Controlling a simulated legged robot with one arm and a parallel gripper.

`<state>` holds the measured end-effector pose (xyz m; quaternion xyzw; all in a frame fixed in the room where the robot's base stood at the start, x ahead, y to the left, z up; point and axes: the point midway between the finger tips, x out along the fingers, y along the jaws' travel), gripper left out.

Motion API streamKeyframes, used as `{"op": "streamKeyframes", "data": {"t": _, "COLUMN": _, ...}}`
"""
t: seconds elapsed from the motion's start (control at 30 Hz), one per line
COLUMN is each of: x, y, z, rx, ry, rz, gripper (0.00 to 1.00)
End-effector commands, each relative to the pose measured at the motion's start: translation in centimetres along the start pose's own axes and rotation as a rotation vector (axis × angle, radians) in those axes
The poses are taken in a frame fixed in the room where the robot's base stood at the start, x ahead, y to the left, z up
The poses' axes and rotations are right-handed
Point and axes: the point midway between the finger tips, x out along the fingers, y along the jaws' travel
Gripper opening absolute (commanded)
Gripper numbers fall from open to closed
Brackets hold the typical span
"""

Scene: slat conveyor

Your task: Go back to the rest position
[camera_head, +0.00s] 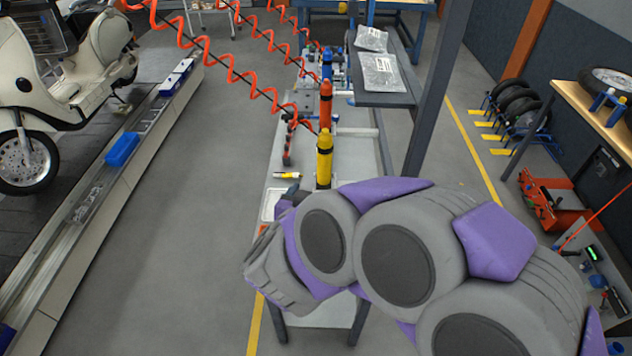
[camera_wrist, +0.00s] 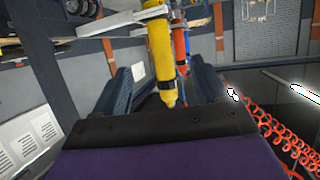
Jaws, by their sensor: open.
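My gripper (camera_wrist: 165,82) is open in the wrist view, with a dark finger on each side. A yellow cylindrical tool (camera_wrist: 160,55) shows between the fingers in that picture, with gaps on both sides; I cannot tell its depth relative to the fingertips. The same yellow tool (camera_head: 324,160) hangs upright above the workbench in the head view. My grey and purple arm reaches in from the lower right, and its end is beside and below the yellow tool. The arm hides most of the gripper in the head view.
An orange tool (camera_head: 326,105) and a blue tool (camera_head: 327,64) hang behind the yellow one. Orange coiled hoses (camera_head: 215,62) cross above. A grey post (camera_head: 437,85) and shelf (camera_head: 385,98) stand right of the tools. The floor (camera_head: 195,220) left of the bench (camera_head: 262,165) is clear.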

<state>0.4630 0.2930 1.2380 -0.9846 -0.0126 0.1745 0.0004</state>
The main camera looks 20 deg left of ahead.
Motion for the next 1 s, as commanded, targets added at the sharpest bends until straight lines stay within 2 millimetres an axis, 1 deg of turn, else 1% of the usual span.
{"op": "streamKeyframes", "data": {"t": 0.03, "x": -0.7, "y": -0.1, "z": -0.1, "rx": 0.000, "ry": 0.000, "rz": -0.002, "gripper": 0.73}}
{"op": "streamKeyframes", "data": {"t": 0.1, "x": -1.3, "y": -0.1, "z": -0.1, "rx": 0.000, "ry": 0.001, "rz": 0.000, "gripper": 0.73}}
{"op": "streamKeyframes", "data": {"t": 0.2, "x": -1.7, "y": 0.0, "z": 0.0, "rx": 0.000, "ry": 0.000, "rz": 0.001, "gripper": 0.73}}
{"op": "streamKeyframes", "data": {"t": 0.73, "x": -1.8, "y": -0.1, "z": -0.1, "rx": 0.009, "ry": -0.005, "rz": -0.008, "gripper": 0.73}}
{"op": "streamKeyframes", "data": {"t": 0.87, "x": -1.4, "y": -0.5, "z": -0.5, "rx": 0.056, "ry": -0.042, "rz": -0.076, "gripper": 0.73}}
{"op": "streamKeyframes", "data": {"t": 1.0, "x": -1.2, "y": -1.2, "z": -1.0, "rx": 0.123, "ry": -0.125, "rz": -0.214, "gripper": 0.73}}
